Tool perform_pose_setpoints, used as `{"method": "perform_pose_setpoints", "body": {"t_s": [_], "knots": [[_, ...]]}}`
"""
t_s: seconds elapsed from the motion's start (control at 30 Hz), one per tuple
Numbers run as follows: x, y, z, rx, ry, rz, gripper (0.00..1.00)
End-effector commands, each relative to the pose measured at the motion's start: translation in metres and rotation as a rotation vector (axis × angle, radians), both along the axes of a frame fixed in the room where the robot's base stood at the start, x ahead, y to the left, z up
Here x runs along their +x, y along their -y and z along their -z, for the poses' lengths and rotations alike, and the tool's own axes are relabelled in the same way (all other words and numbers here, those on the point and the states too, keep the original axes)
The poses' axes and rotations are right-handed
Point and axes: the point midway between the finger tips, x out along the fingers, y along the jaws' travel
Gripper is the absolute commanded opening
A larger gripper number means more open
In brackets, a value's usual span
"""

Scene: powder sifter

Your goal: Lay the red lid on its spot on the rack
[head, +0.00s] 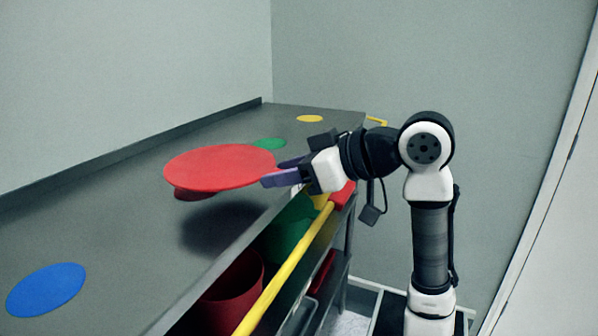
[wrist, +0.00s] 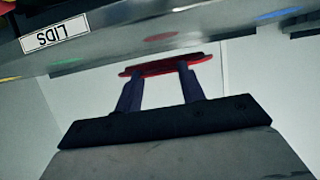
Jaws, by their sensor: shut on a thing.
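The red lid (head: 220,166) is a flat disc, held roughly level above the grey top of the rack (head: 140,190). A dark shadow lies below it, with a gap between. My gripper (head: 278,174) is shut on the lid's right edge. In the wrist view the lid (wrist: 165,65) shows edge-on between the fingertips (wrist: 158,70). A red spot (wrist: 160,37) on the rack top shows there beyond the lid. In the head view some red shows under the lid's left side; I cannot tell whether it is spot or lid underside.
Blue (head: 45,290), green (head: 268,143) and yellow (head: 309,118) spots lie bare on the rack top. A raised lip runs along the wall. Below are a yellow rail (head: 285,270) and a red bin (head: 232,290). A LIDS label (wrist: 54,33) shows in the wrist view.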

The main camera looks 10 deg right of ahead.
Motion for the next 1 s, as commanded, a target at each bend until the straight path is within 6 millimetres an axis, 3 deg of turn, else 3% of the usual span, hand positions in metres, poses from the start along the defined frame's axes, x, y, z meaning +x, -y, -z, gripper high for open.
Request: {"method": "perform_pose_setpoints", "body": {"t_s": [0.8, 1.0], "knots": [[0.036, -0.054, 0.013, 0.000, -0.001, -0.002, 0.17], [0.035, -0.054, 0.032, 0.000, 0.000, -0.001, 0.17]]}}
